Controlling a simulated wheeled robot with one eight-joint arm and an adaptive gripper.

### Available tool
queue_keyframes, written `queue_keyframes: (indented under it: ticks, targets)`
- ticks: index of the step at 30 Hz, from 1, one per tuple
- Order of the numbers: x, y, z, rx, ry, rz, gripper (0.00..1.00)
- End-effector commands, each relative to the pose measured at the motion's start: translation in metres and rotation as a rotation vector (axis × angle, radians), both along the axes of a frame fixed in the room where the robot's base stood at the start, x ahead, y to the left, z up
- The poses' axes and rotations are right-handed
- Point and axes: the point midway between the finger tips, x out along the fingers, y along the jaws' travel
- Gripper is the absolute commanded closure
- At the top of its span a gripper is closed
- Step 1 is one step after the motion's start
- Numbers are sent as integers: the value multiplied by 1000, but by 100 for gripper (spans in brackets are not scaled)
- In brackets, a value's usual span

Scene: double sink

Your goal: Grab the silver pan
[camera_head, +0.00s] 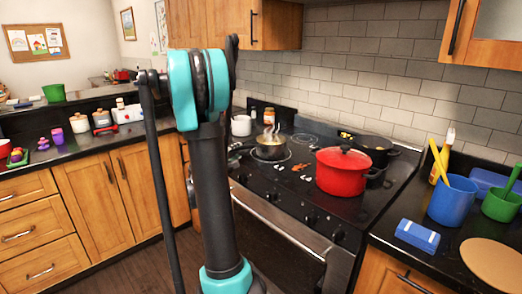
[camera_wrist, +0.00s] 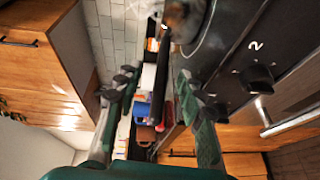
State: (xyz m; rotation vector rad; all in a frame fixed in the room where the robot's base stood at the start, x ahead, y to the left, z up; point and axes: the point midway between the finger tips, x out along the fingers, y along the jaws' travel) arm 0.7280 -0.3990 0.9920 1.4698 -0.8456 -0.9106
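The silver pan (camera_head: 270,150) sits on a back-left area of the black stove, with steam rising from yellowish contents. Its dark handle (camera_head: 240,149) points left towards my arm. In the wrist view a round pan-like shape (camera_wrist: 186,22) shows at the top edge, partly cut off, with a dark bar below it that may be the handle. In the head view my arm hides the gripper.
On the stove (camera_head: 285,195) a red lidded pot (camera_head: 343,172) and a black pot (camera_head: 372,148) stand right of the pan. A blue container (camera_head: 452,202) and a blue box (camera_head: 417,237) are on the right counter. Wooden cabinets (camera_head: 265,22) hang above.

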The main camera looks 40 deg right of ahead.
Motion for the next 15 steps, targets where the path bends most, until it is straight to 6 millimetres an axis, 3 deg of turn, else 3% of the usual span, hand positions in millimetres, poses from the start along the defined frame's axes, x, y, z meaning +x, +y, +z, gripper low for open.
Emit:
queue_keyframes:
  ticks: [3,15]
  targets:
    - [8,-18,-1,0,0,-2,61]
    - [21,-41,-6,0,0,-1,61]
